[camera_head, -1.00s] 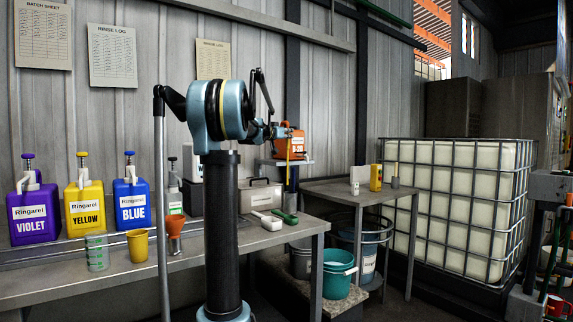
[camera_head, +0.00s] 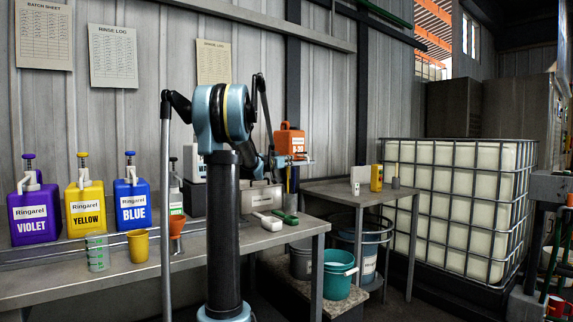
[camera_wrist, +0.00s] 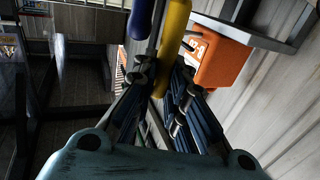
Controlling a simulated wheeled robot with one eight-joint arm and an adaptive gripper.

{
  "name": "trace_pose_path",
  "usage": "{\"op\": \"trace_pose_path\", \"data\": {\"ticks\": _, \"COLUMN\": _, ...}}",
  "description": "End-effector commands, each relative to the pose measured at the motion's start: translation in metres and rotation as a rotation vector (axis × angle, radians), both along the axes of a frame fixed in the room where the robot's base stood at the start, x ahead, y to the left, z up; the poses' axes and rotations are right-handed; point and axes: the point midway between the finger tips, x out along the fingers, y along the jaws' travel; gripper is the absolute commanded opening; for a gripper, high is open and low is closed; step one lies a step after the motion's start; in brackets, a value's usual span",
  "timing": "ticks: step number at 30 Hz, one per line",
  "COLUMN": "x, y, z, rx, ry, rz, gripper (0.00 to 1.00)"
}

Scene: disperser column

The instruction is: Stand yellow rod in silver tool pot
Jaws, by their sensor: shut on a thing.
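My gripper (camera_wrist: 160,88) is shut on the yellow rod (camera_wrist: 176,38), which runs up between the fingers in the wrist view. A blue rod-like thing (camera_wrist: 140,18) shows just left of it; whether the two touch, I cannot tell.
The orange jug (camera_head: 291,140) is close to my gripper. A yellow block (camera_head: 376,177) and a white item stand beside the grey cylinder. A white brush-like tool (camera_head: 267,221) and a green one (camera_head: 284,217) lie on the bench. A caged tank (camera_head: 455,210) stands right.

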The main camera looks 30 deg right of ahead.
Motion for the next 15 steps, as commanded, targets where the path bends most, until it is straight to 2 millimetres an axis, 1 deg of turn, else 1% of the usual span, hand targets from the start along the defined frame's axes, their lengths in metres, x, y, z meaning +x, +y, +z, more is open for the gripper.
{"op": "trace_pose_path", "data": {"ticks": 8, "x": 0.0, "y": -0.0004, "z": -0.0011, "rx": 0.0, "ry": 0.0, "rz": 0.0, "gripper": 0.0}}
{"op": "trace_pose_path", "data": {"ticks": 9, "x": 0.0, "y": -0.0004, "z": -0.001, "rx": 0.0, "ry": 0.0, "rz": 0.0, "gripper": 0.19}}
{"op": "trace_pose_path", "data": {"ticks": 11, "x": 0.0, "y": -0.0004, "z": -0.0009, "rx": 0.0, "ry": 0.0, "rz": 0.0, "gripper": 0.33}}
{"op": "trace_pose_path", "data": {"ticks": 15, "x": -0.0001, "y": -0.0004, "z": -0.0009, "rx": 0.0, "ry": 0.0, "rz": 0.0, "gripper": 0.33}}
